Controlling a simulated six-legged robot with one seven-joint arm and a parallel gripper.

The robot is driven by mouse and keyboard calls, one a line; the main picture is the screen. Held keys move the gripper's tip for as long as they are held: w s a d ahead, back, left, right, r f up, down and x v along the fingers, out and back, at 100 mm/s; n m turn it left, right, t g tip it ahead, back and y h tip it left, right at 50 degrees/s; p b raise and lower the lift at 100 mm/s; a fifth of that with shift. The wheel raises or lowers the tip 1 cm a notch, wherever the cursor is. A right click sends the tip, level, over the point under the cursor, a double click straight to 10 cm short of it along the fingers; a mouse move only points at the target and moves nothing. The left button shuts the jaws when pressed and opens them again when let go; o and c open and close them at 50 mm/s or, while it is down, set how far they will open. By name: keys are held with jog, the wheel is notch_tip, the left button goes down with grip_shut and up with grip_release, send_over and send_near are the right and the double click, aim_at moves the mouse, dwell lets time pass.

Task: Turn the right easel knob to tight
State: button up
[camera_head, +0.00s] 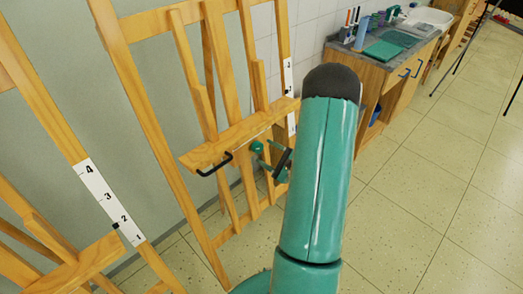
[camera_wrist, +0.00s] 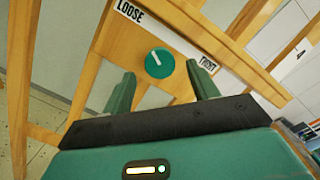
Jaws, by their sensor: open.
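The green round knob (camera_wrist: 159,63) is on the wooden crossbar of the easel in the wrist view. Its white pointer line is turned up and left, toward the LOOSE label (camera_wrist: 130,11). The TIGHT label (camera_wrist: 208,69) is on the right. My gripper (camera_wrist: 162,88) is open, one finger to the lower left of the knob and one to its right, with no visible contact. In the head view the knob (camera_head: 256,147) shows as a small green disc on the easel (camera_head: 212,153), just left of my gripper (camera_head: 277,160); my arm hides part of the easel's right side.
A black handle (camera_head: 214,166) sticks out at the left of the crossbar. Another easel (camera_head: 62,278) with a numbered strip stands at the lower left. A sink cabinet (camera_head: 385,75) with art supplies stands behind on the right.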

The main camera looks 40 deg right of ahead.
aim_at(260, 149)
jog(key=shift+w+a, duration=0.2)
jog(key=shift+w, duration=1.3)
jog(key=c, duration=1)
